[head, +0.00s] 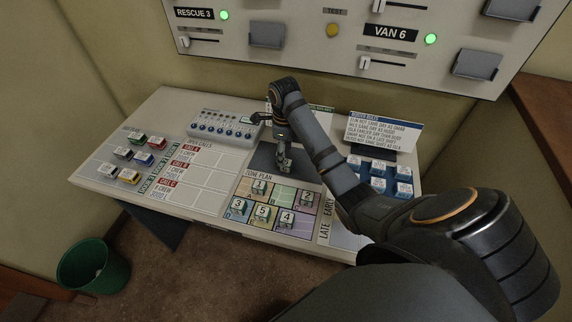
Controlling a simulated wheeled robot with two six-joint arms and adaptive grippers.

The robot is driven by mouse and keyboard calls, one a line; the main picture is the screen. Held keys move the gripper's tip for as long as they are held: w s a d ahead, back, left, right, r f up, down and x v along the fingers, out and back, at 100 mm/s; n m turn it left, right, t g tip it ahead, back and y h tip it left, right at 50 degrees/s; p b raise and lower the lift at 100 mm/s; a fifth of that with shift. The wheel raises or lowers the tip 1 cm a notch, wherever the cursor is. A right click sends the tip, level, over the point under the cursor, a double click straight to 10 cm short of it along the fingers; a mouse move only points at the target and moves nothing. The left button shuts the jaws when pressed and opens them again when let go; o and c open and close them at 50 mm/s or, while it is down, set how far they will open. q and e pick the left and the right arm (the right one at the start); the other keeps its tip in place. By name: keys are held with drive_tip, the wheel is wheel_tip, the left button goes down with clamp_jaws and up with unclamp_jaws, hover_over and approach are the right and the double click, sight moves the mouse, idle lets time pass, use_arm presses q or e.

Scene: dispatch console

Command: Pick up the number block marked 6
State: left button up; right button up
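My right arm reaches in from the right, and its gripper (284,158) points down over a dark mat (264,161) behind the zone plan. A small pale block (285,168) is at its fingertips. Its marking is too small to read, and I cannot tell whether the fingers are closed on it. Number blocks stand on the zone plan (250,222): the 3 (238,206), the 5 (263,213), the 4 (287,218), the 2 (307,199) and one that looks like a 1 (259,187). I see no readable 6 on any block. My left gripper is out of view.
Several coloured blocks (129,175) stand at the desk's left. A panel with blue knobs (226,127) is at the back. Several blue blocks (378,185) and a rules card (383,132) are right of my forearm. A green bin (93,266) stands on the floor.

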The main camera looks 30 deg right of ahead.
drive_tip(key=f+b, duration=0.2)
drive_tip(key=f, duration=0.1)
drive_tip(key=f+b, duration=0.1)
drive_tip(key=shift+s+f+b, duration=0.35)
drive_tip(key=shift+s+b, duration=0.05)
drive_tip(key=shift+f, duration=0.35)
drive_tip(key=shift+w+r, duration=0.1)
drive_tip(key=shift+r, duration=0.05)
drive_tip(key=c, duration=1.1)
